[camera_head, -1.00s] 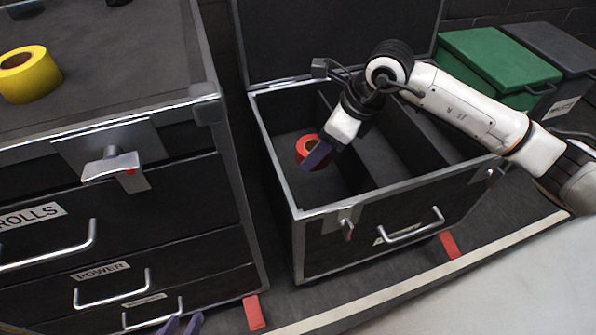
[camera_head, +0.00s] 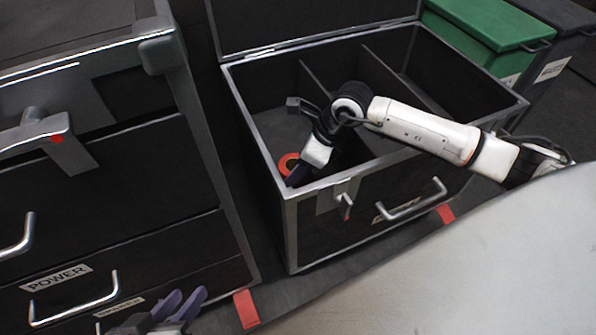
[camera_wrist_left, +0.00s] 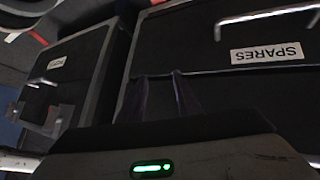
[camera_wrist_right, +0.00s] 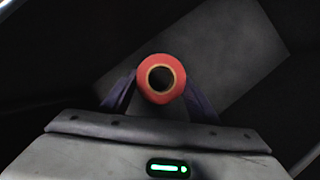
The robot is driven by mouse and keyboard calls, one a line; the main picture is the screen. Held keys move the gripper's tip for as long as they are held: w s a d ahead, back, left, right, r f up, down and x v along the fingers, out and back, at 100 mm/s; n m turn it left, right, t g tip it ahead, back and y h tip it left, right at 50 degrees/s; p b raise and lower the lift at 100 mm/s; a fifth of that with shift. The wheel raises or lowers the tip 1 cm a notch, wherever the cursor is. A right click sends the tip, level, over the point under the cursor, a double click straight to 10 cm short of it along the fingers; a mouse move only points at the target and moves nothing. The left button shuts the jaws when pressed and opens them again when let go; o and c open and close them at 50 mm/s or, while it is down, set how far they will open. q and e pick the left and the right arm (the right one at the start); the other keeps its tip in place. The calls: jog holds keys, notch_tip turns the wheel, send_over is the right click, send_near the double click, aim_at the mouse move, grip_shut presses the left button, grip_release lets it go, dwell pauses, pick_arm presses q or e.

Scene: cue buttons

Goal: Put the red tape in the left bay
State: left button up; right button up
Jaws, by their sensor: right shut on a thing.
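The red tape (camera_head: 286,160) is a red-orange ring inside the left bay (camera_head: 278,127) of the open black case, near its front left corner. My right gripper (camera_head: 292,174) reaches down into that bay and is shut on the tape. In the right wrist view the tape (camera_wrist_right: 161,79) sits between the two dark fingers, its round face and hole towards the camera. Whether the tape touches the bay floor I cannot tell. My left gripper (camera_head: 178,304) is low, in front of the drawer cabinet, with its fingers apart and nothing between them.
The case has dividers (camera_head: 322,88) and a raised front wall with a latch (camera_head: 344,204). A drawer cabinet (camera_head: 130,190) with handles stands close on the left. Green (camera_head: 490,38) and dark boxes stand at the back right. Red floor marks (camera_head: 246,308) lie in front.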

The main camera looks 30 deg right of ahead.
jog(key=shift+f, duration=0.8)
pick_arm(q)
jog(key=shift+w+d+r, duration=0.1)
jog(key=shift+d+r, duration=0.05)
jog(key=shift+r, duration=0.15)
jog(key=shift+f, duration=0.1)
pick_arm(e)
jog(key=shift+f, duration=0.1)
jog(key=o, duration=1.2)
jog(key=shift+c, duration=0.2)
jog(key=shift+r, duration=0.2)
